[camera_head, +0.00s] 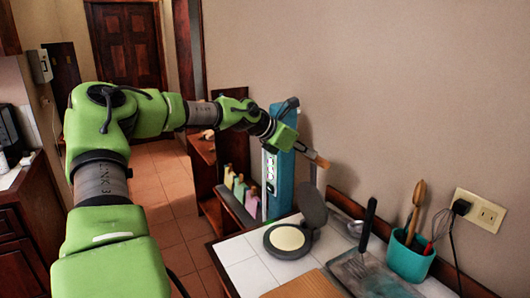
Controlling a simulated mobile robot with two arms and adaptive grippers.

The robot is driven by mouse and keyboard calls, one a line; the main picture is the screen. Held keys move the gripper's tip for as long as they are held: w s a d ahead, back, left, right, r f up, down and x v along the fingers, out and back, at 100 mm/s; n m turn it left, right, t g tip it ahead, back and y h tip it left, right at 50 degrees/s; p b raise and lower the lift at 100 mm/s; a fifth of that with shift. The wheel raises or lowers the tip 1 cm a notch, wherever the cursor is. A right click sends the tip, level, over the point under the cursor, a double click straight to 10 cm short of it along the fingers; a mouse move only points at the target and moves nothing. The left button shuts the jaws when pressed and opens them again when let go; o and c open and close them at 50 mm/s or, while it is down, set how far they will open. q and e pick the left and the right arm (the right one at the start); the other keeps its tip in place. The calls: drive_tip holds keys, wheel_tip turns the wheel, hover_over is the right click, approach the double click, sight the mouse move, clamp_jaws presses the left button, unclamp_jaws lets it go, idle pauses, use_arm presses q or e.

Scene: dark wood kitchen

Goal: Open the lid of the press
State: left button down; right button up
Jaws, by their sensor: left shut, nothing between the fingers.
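The press is a grey round device on the white tiled counter, with a pale cream disc on its base (270,249). Its dark grey round lid (312,206) stands raised and tilted at the back right of the base, so the press is open. My left arm, green, reaches in from the left. My left gripper (322,161) is shut and empty, above the lid and apart from it, in front of the wall. My right gripper is out of view.
A tall teal and white box (279,183) stands behind the press, close to my left gripper. To the right are a grey tray (375,284) with a spatula (368,222) and a teal utensil pot (409,260). A wooden board (306,286) lies in front.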

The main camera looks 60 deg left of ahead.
use_arm(q)
drive_tip(key=v, duration=1.1)
